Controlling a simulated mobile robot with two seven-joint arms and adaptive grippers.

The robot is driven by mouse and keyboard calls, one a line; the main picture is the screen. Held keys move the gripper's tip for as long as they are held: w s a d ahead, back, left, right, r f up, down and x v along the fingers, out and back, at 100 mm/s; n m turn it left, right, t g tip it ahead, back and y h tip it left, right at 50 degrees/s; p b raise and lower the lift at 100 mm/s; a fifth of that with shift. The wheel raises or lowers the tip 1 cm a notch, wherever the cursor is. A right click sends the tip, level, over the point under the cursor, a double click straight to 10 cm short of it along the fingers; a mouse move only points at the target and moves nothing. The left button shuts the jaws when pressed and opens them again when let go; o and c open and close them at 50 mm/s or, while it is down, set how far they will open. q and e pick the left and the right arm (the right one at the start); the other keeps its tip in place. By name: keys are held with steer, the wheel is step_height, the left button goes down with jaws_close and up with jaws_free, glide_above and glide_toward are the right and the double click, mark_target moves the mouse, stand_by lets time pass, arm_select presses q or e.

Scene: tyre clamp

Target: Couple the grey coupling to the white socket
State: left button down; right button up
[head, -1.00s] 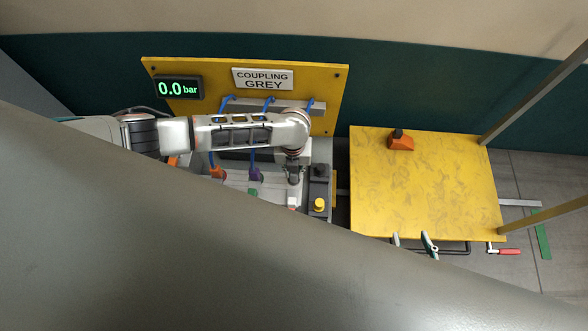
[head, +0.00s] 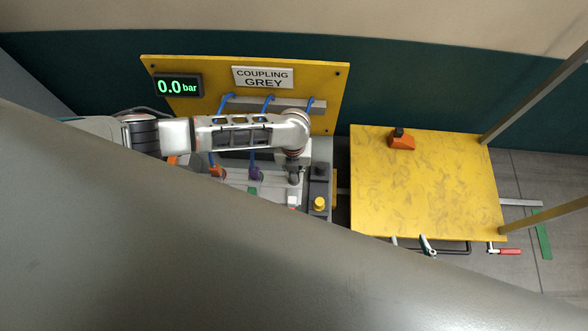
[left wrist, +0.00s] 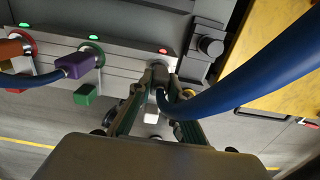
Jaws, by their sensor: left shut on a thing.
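My left gripper (head: 294,176) is over the right end of the grey socket panel, below my bent wrist. In the left wrist view its fingers (left wrist: 160,98) are shut on the grey coupling (left wrist: 160,74), which trails a thick blue hose. A white block (left wrist: 152,115) shows just below the coupling; in the head view it is a small white patch (head: 292,199). The coupling's front end is at or close to the panel. The white socket's opening is hidden behind the coupling and fingers, so I cannot tell whether they are joined. My right gripper is out of view.
Orange (left wrist: 12,48) and purple (left wrist: 82,66) couplings sit at neighbouring sockets under green lights. A red light (left wrist: 163,51) is above the grey coupling. The display (head: 178,87) reads 0.0 bar. A black knob (left wrist: 210,46) and yellow button (head: 319,204) are to the right, beside a yellow table (head: 425,190).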

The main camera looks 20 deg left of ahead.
arm_select(q)
steer(key=c, duration=1.8)
jaws_free()
steer(key=shift+r, duration=0.15)
step_height(320, 180, up, 12)
steer(key=shift+f, duration=0.1)
